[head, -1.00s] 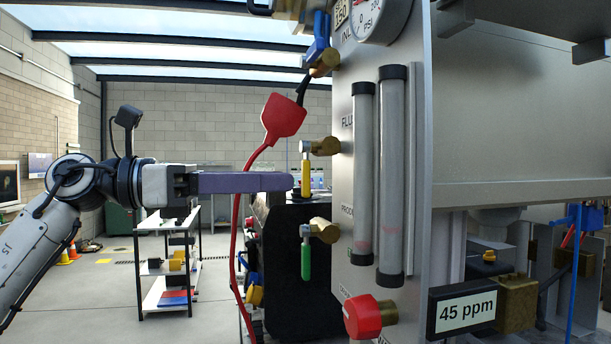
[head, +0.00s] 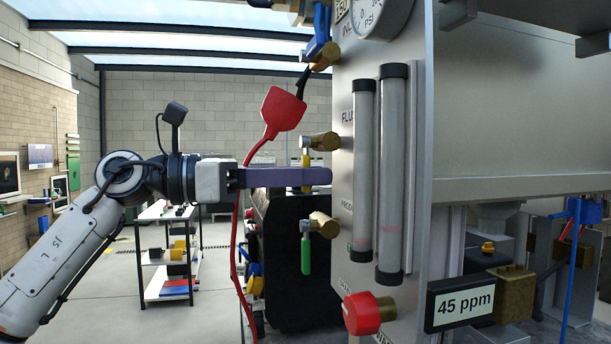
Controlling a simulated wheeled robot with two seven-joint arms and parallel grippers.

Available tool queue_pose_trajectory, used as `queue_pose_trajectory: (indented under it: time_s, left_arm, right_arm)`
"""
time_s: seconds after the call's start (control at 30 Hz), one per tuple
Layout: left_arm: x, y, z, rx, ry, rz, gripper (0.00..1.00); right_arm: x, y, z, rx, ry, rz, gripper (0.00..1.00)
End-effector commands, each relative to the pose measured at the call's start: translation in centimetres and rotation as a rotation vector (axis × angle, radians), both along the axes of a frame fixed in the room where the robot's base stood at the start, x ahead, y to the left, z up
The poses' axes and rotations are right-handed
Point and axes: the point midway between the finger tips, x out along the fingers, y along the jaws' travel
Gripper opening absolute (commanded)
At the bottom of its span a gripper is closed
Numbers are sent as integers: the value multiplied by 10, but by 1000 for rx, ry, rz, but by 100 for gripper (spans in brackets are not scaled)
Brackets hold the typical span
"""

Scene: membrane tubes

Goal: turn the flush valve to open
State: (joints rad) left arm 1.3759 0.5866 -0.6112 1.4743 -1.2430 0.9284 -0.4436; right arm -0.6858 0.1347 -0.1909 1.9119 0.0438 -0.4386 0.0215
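The flush valve (head: 320,142) is the brass fitting beside the panel's partly hidden "FLU" lettering, with a yellow lever (head: 306,159) hanging straight down. My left gripper (head: 318,177) reaches in from the left with long purple fingers level with the lever's lower part. The fingers cross in front of the lever and hide much of it; its tip shows just below them. I cannot tell whether they touch it. The fingers appear edge-on as one bar, so their gap is not visible. My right gripper is not in view.
A green-handled valve (head: 307,254) hangs just below, and a red knob (head: 362,313) sticks out lower down. A red tag (head: 283,109) with a red hose hangs left of the valve. The grey panel (head: 345,195) stands close to the fingertips. Two clear tubes (head: 392,175) stand on it.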

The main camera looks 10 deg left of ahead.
Motion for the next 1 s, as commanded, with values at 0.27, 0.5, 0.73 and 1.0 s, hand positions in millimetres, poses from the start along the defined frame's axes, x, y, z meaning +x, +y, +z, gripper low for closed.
queue_pose_trajectory:
  time_s: [0.27,0.5,0.73,1.0]
  left_arm:
    - [-1,0,1,-7,16,1,0]
    - [-5,-1,3,-46,110,1,0]
    - [-13,-4,5,-111,269,1,0]
    - [-20,-8,8,-183,440,2,0]
  right_arm:
    - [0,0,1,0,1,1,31]
    - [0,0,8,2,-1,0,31]
    - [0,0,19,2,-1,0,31]
    - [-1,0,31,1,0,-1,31]
